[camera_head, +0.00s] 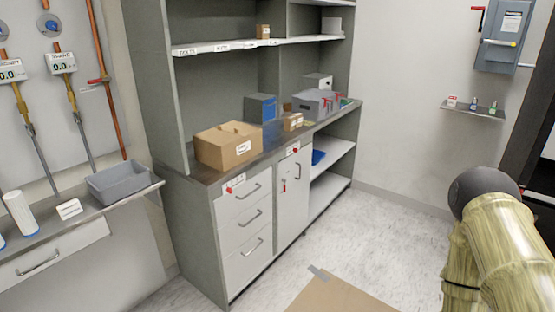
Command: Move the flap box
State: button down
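A brown cardboard box (228,148) with a white label on its front sits on the left part of the cabinet's counter. A raised piece shows on its top, perhaps a flap. A flat brown cardboard surface (343,294) with a grey strip at its left corner shows low at the bottom edge, partly cut off. I cannot tell which of these is the flap box. Part of my arm shows at the right, well apart from both. My gripper is not in view.
The grey cabinet (243,212) has drawers, a door and open shelves. A blue box (262,107), a small brown box (293,121) and grey boxes stand on its counter. A grey bin (119,182) sits on the left bench. The floor (385,240) right of the cabinet is clear.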

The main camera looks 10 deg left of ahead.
aim_at(224, 158)
jog(key=z, duration=0.3)
jog(key=i, duration=0.7)
jog(key=u, duration=0.45)
jog(key=i, duration=0.85)
jog(key=u, duration=0.9)
